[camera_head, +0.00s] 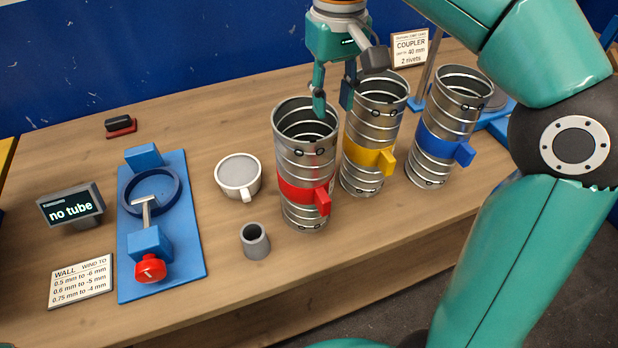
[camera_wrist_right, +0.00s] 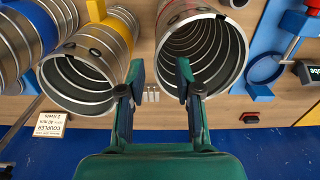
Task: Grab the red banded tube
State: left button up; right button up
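The red banded tube (camera_head: 304,191) is a ribbed metal duct standing upright on the wooden table, with a red tab on its band. Its open mouth shows in the right wrist view (camera_wrist_right: 222,72). My right gripper (camera_head: 333,108) is open and points down at its back-right rim. One finger overlaps the red tube's mouth; the other is by the gap toward the yellow banded tube (camera_head: 369,156). The wrist view (camera_wrist_right: 160,85) shows nothing gripped between the fingers. I cannot tell whether a finger is inside the tube. My left gripper is not in view.
The blue banded tube (camera_head: 438,148) stands to the right. A white mug (camera_head: 238,176) and a small grey cup (camera_head: 255,241) stand left of the red tube. Further left are a blue fixture (camera_head: 188,262) and a "no tube" display (camera_head: 72,207). A coupler sign (camera_head: 409,48) stands behind.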

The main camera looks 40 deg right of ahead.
aim_at(337, 111)
jog(key=f, duration=0.5)
jog(key=shift+s+d+f+b, duration=0.1)
jog(key=shift+s+d+b, duration=0.2)
jog(key=shift+b, duration=0.1)
jog(key=shift+w+f, duration=0.1)
jog(key=shift+f, duration=0.35)
grip_shut()
